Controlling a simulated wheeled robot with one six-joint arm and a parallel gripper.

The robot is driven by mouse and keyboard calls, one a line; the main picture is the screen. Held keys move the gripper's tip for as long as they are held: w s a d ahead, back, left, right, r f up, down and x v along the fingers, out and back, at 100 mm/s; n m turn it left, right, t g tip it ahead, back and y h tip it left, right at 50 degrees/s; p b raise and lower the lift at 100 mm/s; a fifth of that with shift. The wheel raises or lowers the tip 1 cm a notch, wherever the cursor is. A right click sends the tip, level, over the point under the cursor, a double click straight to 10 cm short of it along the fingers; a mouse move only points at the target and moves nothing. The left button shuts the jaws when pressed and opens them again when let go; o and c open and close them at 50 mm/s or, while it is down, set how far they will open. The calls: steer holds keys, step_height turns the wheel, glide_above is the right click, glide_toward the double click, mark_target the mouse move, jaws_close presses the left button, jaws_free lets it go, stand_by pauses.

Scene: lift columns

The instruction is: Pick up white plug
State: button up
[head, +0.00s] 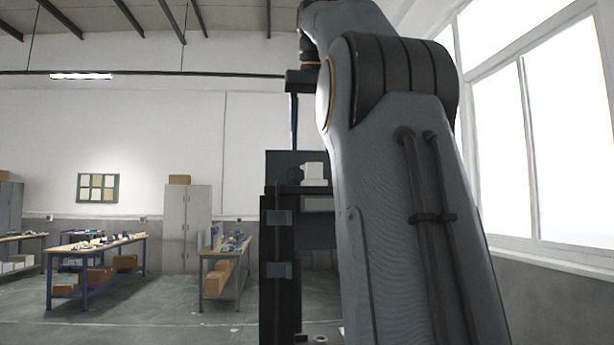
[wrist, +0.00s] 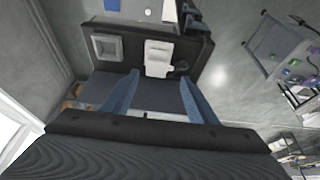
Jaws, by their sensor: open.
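The white plug (head: 314,174) stands on the top of a black column stand (head: 278,250) in the head view, partly beside my arm. In the wrist view the white plug (wrist: 158,57) lies on the black tray-like top (wrist: 205,50), just beyond my fingertips. My gripper (wrist: 160,80) is open, with its two blue fingers apart and nothing between them. In the head view my gripper (head: 294,122) points down above the stand, with one thin finger visible. My arm hides the right part of the stand there.
A grey square frame (wrist: 108,47) sits left of the plug on the same top, and a small dark round piece (wrist: 181,66) is close on its right. Workbenches (head: 95,245) and a grey cabinet (head: 187,228) stand far back left. Open floor lies between.

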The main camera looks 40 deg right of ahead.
mark_target(313, 164)
steer(key=shift+x, duration=0.9)
steer(key=f, duration=0.1)
steer(key=d+f, duration=0.1)
steer(key=f, duration=0.1)
steer(key=shift+w+d+f, duration=0.1)
steer(key=shift+w+f, duration=0.05)
steer(key=shift+f, duration=0.05)
steer(key=shift+w+d+f+p, duration=0.1)
steer(key=shift+w+f+p, duration=0.2)
steer(key=shift+f, duration=0.3)
steer(key=shift+c, duration=0.3)
steer(key=c, duration=1)
